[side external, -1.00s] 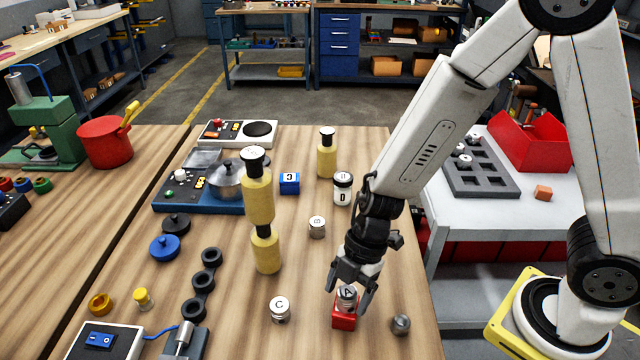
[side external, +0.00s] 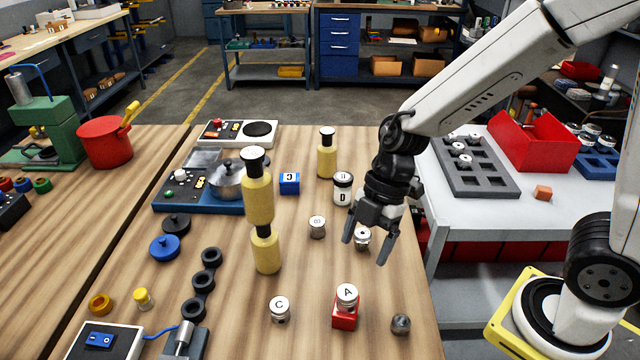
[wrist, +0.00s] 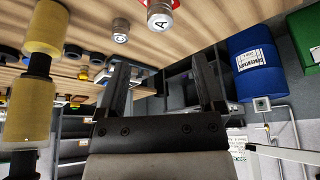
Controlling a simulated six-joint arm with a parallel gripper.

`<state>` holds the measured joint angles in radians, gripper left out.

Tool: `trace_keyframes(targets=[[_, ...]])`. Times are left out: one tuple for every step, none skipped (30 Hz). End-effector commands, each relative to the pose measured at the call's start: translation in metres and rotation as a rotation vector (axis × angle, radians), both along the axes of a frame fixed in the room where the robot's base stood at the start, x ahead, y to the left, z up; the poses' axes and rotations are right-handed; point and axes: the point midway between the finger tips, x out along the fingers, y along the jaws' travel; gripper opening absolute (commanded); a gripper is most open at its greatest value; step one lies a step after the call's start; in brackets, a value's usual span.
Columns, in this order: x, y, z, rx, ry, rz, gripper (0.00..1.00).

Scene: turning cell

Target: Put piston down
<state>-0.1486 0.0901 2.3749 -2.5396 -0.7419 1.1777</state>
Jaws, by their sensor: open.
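A silver piston (side external: 347,294) with a white top marked A stands upright on a red block (side external: 345,318) near the front of the wooden bench. It also shows at the top of the wrist view (wrist: 160,18). My gripper (side external: 367,250) is open and empty, behind and above piston A and apart from it. Another piston (side external: 362,239) stands on the bench behind my gripper's fingers, partly hidden. Piston C (side external: 280,309) stands to the left of the red block. Piston B (side external: 317,227) stands farther back.
Yellow cylinders (side external: 266,250) stand left of the pistons, one stacked on another. A blue block (side external: 289,183) and piston D (side external: 342,189) are farther back. A small grey knob (side external: 401,324) lies right of the red block. A grey tray (side external: 470,170) holds pistons on the side table.

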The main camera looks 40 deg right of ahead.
Motion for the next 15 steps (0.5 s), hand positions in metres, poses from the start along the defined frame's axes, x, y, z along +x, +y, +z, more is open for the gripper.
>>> trace_keyframes(targets=[[0.0006, -0.0017, 0.0042, 0.000, -0.003, 0.000, 0.87], [0.0005, -0.0023, 0.0059, 0.000, -0.002, 0.000, 0.87], [0.0004, -0.0031, 0.0078, 0.000, -0.002, 0.000, 0.87], [0.0005, -0.0036, 0.0090, 0.000, -0.002, -0.001, 0.87], [0.0005, -0.0041, 0.0099, -0.001, -0.002, -0.001, 0.87], [0.0004, -0.0045, 0.0109, -0.001, -0.001, 0.000, 0.87], [0.0004, -0.0048, 0.0114, -0.001, -0.001, 0.000, 0.87], [0.0004, -0.0050, 0.0118, -0.001, -0.001, 0.000, 0.87], [0.0003, -0.0051, 0.0122, -0.001, 0.000, 0.000, 0.87], [0.0002, -0.0052, 0.0122, -0.001, 0.000, 0.000, 0.87], [0.0002, -0.0052, 0.0122, -0.001, 0.000, 0.000, 0.87], [0.0002, -0.0052, 0.0122, -0.001, 0.000, 0.000, 0.87], [0.0002, -0.0052, 0.0122, -0.001, 0.000, 0.000, 0.87], [0.0002, -0.0052, 0.0122, -0.001, 0.000, 0.000, 0.87], [0.0002, -0.0051, 0.0121, -0.001, 0.000, 0.000, 0.87]])
